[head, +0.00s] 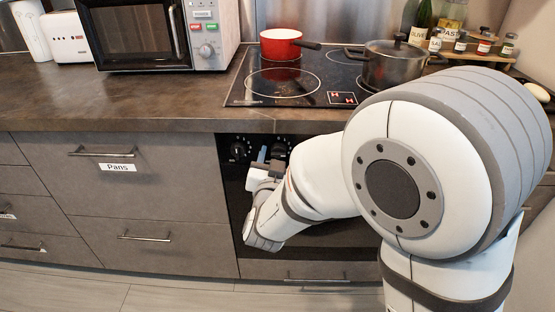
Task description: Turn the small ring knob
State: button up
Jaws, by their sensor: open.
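Two dark round knobs show on the black oven panel under the hob: a left knob (238,150) in clear view and a right knob (280,149) partly behind my gripper. Their markings are too small to read, so I cannot tell which is the small ring knob. My gripper (268,153) is in front of the panel, between the two knobs and close to the right one. It is open. Whether a finger touches the right knob cannot be told. My arm hides the panel further right.
The black hob (300,85) above holds a red pan (281,45) and a grey lidded pot (391,66). The worktop edge (170,125) overhangs just above the knobs. A drawer labelled Pans (130,180) is left of the oven. A microwave (150,35) stands at the back left.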

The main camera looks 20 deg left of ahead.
jog(key=c, duration=0.9)
jog(key=shift+n, duration=0.3)
jog(key=n+p, duration=0.1)
jog(key=n, duration=0.2)
jog(key=shift+n, duration=0.3)
jog(key=n+p, duration=0.1)
jog(key=n, duration=0.3)
jog(key=shift+n+p, duration=0.3)
jog(key=n, duration=0.3)
jog(key=n+p, duration=0.1)
jog(key=n, duration=0.1)
jog(key=shift+n+t+y+p, duration=0.3)
jog(key=shift+n+y, duration=0.1)
jog(key=shift+f+n+y+p, duration=0.1)
jog(key=shift+n+y+p, duration=0.35)
jog(key=shift+n, duration=1.65)
